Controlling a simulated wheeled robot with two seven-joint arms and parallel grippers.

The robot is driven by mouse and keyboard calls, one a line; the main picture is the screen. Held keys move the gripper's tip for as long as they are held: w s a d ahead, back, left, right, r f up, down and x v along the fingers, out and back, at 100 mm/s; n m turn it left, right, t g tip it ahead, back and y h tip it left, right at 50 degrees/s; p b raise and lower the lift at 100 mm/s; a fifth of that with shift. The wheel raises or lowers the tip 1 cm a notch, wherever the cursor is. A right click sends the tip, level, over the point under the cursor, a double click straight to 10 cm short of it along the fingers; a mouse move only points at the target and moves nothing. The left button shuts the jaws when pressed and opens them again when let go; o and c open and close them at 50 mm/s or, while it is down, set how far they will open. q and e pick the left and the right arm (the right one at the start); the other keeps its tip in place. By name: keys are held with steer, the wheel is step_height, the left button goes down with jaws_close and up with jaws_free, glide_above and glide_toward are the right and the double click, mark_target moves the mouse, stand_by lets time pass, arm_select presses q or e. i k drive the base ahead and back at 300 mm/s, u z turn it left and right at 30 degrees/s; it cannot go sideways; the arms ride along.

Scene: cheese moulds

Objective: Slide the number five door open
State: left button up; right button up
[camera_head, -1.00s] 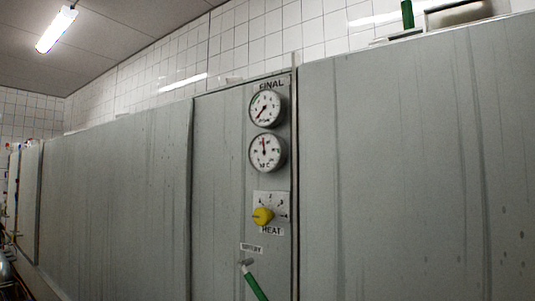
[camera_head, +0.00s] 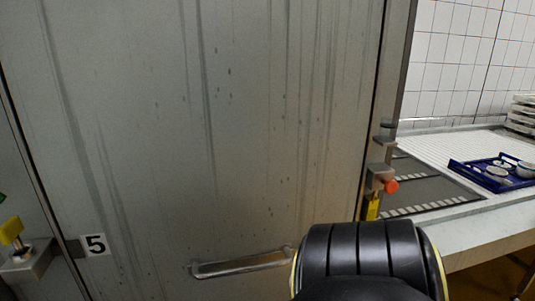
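The number five door (camera_head: 250,130) is a large grey metal panel with streaks and dark spots, filling most of the view. A label with a black 5 (camera_head: 95,244) is at its lower left edge. A long recessed or bar-like handle (camera_head: 240,264) lies almost level near the bottom of the panel. The panel appears closed against the frame on its right. A black, ribbed part of my arm stands at the bottom, right of the handle. Neither gripper's fingers can be seen.
At the right edge are a latch block with an orange-red knob (camera_head: 390,185) and a yellow part (camera_head: 372,208). Beyond is a white work surface (camera_head: 425,148) with a blue tray (camera_head: 486,181) holding white moulds. A yellow knob (camera_head: 11,230) on a metal block is at lower left.

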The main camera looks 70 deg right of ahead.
mark_target(179, 149)
steer(key=z, duration=0.95)
steer(key=k, duration=0.25)
steer(key=z, duration=1)
